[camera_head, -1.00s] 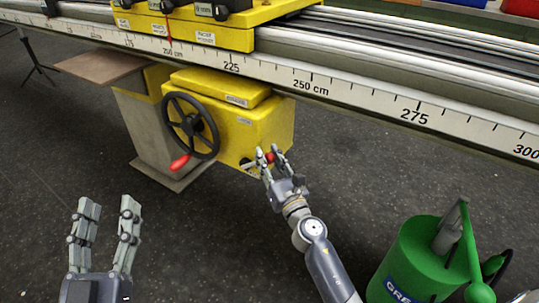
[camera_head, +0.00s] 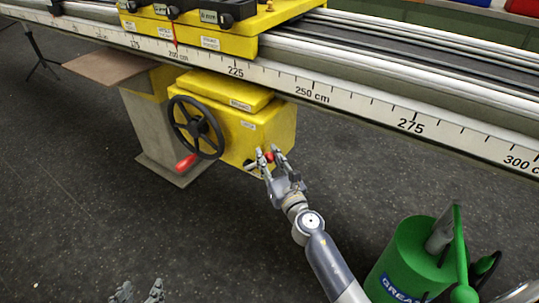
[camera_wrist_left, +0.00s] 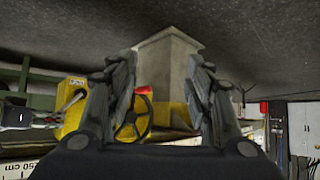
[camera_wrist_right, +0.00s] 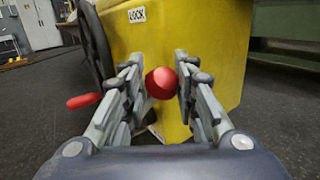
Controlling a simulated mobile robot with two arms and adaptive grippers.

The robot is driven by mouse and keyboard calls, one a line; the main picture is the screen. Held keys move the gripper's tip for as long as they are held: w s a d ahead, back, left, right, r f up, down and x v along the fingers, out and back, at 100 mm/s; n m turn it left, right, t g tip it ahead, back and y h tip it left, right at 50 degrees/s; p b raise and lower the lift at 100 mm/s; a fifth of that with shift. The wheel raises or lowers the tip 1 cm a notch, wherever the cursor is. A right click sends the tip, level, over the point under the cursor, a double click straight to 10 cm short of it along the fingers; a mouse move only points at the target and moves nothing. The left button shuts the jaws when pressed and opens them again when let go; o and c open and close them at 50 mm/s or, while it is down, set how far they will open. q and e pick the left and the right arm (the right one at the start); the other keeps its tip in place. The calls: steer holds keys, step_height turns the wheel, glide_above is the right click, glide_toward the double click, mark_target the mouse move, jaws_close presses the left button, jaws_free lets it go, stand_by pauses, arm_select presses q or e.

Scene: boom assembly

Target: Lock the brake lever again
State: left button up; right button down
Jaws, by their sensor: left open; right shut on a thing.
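The brake lever's red ball knob (camera_wrist_right: 160,84) sits between the fingers of my right gripper (camera_wrist_right: 162,88), in front of the yellow box; the fingers are shut on it. In the head view the same red knob (camera_head: 269,157) shows at my right gripper (camera_head: 274,162), low on the front of the yellow box (camera_head: 265,128). A white "LOCK" label (camera_wrist_right: 137,14) is above the knob in the right wrist view. My left gripper (camera_head: 138,292) is open and empty at the bottom edge, mostly out of the head view. Its spread fingers (camera_wrist_left: 166,95) show in the left wrist view.
A black handwheel (camera_head: 197,128) with a red handle (camera_head: 186,161) is left of the lever. The long rail with a centimetre scale (camera_head: 330,97) runs above. A green grease container (camera_head: 408,262) stands at the lower right, near my right arm. Open floor lies at left.

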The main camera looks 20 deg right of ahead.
steer(key=p, duration=0.3)
steer(key=w+r+n+g+p, duration=0.1)
steer(key=p, duration=0.2)
steer(key=shift+a+r, duration=0.1)
steer(key=shift+a, duration=0.2)
arm_select(q)
steer(key=s+a+f+g+y, duration=0.1)
steer(key=s+a+f+g, duration=0.2)
steer(key=s+f+g, duration=0.4)
steer(key=s+f, duration=0.3)
steer(key=f, duration=0.2)
steer(key=shift+s+a+f+y, duration=0.25)
steer(key=shift+f+y, duration=0.05)
steer(key=shift+f, duration=0.05)
arm_select(e)
steer(key=c, duration=1.2)
jaws_free()
steer(key=shift+c, duration=0.2)
steer(key=shift+s, duration=0.1)
steer(key=s, duration=1.2)
steer(key=shift+d, duration=0.35)
